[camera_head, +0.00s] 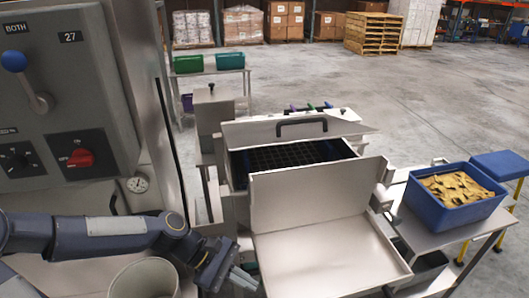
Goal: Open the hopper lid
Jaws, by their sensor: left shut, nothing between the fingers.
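The hopper (238,192) is a steel box in the middle of the view, with a dark grid (285,156) showing in its open top. Its lid (245,132) is a steel panel with a black bar handle (301,124); it stands raised behind the grid, its handle face towards me. How far it is swung back is hard to tell. My left gripper (243,280) is at the bottom, left of the steel chute in front of the hopper. It is shut and empty, well below and apart from the lid handle. My right gripper is not in view.
A steel chute (325,255) with an upright plate stands before the hopper. A control panel (65,100) fills the left. A round container (145,280) is below my left arm. A blue bin of brown pieces (450,205) stands right. Open floor lies behind.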

